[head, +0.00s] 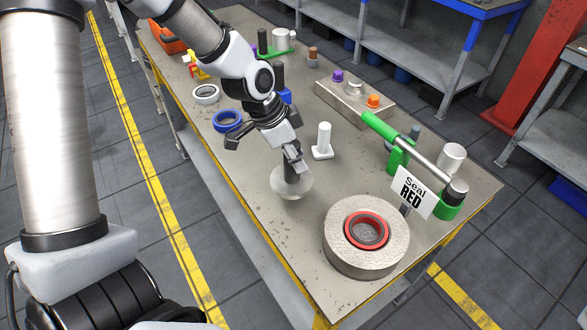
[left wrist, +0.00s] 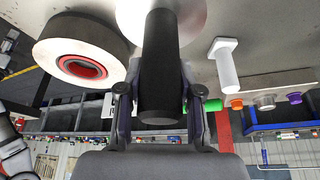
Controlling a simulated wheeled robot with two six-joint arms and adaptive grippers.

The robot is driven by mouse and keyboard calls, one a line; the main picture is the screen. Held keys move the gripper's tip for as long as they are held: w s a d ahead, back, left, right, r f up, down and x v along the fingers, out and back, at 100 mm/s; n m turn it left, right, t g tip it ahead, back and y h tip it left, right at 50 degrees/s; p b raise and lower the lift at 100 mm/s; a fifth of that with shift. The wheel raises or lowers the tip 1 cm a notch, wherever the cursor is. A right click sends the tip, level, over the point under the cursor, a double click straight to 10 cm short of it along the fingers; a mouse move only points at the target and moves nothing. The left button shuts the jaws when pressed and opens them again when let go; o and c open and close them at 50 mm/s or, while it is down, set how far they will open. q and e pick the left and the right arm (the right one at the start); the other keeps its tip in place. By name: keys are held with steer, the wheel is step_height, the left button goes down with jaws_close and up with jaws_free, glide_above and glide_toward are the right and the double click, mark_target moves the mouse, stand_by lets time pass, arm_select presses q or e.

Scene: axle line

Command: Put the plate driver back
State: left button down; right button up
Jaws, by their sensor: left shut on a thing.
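The plate driver, a pale round disc (head: 286,186) with a black upright handle, is in my left gripper (head: 292,160). The gripper is shut on the black handle, with the disc below it near the table top; I cannot tell whether the disc touches the table. In the left wrist view the black handle (left wrist: 160,65) stands between the two fingers, and part of the disc (left wrist: 196,15) shows behind it. My right gripper is not in view.
A metal hub (head: 345,255) with a red ring (head: 368,230) stands right of the driver. A sign (head: 408,193) reads "Seal RED". Behind are a white post (head: 323,140), green-handled tool (head: 385,130), block with coloured plugs (head: 355,103), blue ring (head: 227,121) and white ring (head: 206,94).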

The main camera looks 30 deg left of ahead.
mark_target(300, 177)
arm_select(q)
steer(key=f, duration=0.4)
steer(key=shift+a+f, duration=0.1)
steer(key=shift+a, duration=0.1)
steer(key=shift+w+d+f, duration=0.1)
steer(key=shift+d+f, duration=0.05)
steer(key=shift+d, duration=0.05)
steer(key=shift+a+f, duration=0.1)
steer(key=shift+f, duration=0.05)
steer(key=c, duration=0.8)
jaws_free()
steer(key=shift+o, duration=0.2)
